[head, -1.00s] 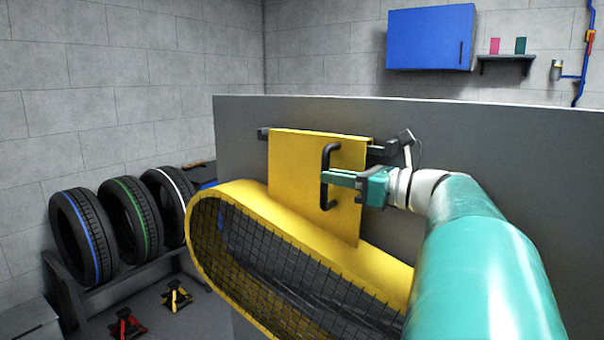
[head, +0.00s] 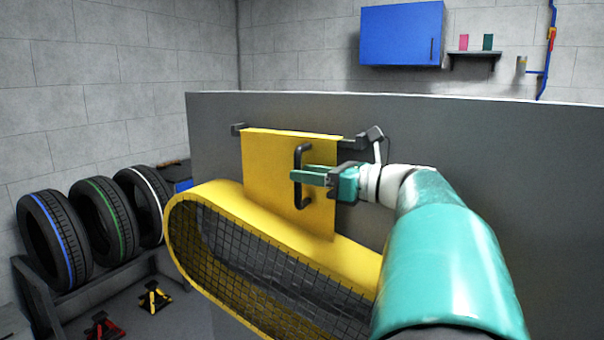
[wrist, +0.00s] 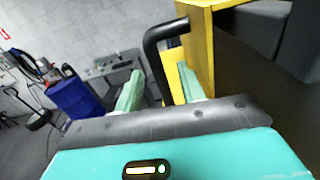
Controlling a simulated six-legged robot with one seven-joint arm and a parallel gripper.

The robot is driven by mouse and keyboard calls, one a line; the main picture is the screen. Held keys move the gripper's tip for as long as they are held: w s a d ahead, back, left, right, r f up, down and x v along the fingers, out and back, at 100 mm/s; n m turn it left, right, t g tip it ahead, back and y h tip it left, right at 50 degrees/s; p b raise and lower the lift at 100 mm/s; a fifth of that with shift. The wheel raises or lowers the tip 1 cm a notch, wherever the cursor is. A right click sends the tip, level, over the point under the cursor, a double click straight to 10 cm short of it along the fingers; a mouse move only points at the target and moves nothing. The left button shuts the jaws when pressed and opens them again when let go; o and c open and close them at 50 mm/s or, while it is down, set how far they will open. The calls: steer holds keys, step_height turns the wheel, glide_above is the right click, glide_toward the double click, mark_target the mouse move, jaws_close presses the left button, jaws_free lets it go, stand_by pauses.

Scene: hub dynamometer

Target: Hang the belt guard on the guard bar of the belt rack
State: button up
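The yellow belt guard (head: 262,170) has a flat upright plate above a long rounded yellow shell with dark mesh. The top edge of its plate lies at the dark guard bar (head: 352,143), whose ends show to either side. The guard appears to hang there; the contact behind the plate is hidden. My gripper (head: 308,176) is at the black handle (head: 301,148) on the plate. In the wrist view, the fingers (wrist: 158,88) stand apart on either side of the handle (wrist: 155,60), with visible gaps.
A grey panel (head: 450,130) stands behind the guard. Several tyres (head: 93,222) rest on a low rack at left. A yellow jack stand (head: 154,297) and a red one (head: 102,326) stand on the floor. A blue cabinet (head: 400,35) hangs on the back wall.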

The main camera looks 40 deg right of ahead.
steer(key=shift+s+d, duration=0.1)
steer(key=v, duration=1.3)
steer(key=shift+s, duration=0.25)
steer(key=shift+d, duration=0.15)
steer(key=w+a+f+n+g, duration=0.4)
steer(key=a+f+n, duration=0.25)
steer(key=a, duration=0.35)
steer(key=w+a+f+n+g, duration=0.3)
steer(key=a+f+n+g, duration=0.15)
steer(key=a+f, duration=0.4)
steer(key=s+a+f+n+g+h, duration=0.1)
steer(key=s+a+f+n+h, duration=0.2)
steer(key=a+f+n, duration=0.3)
steer(key=s+a+f+n+g+h, duration=0.1)
steer(key=s+a+f+n+h, duration=0.2)
steer(key=n, duration=1.2)
steer(key=shift+a+f+g, duration=0.35)
steer(key=shift+a+f, duration=1.25)
steer(key=shift+a, duration=1.1)
steer(key=shift+s, duration=0.15)
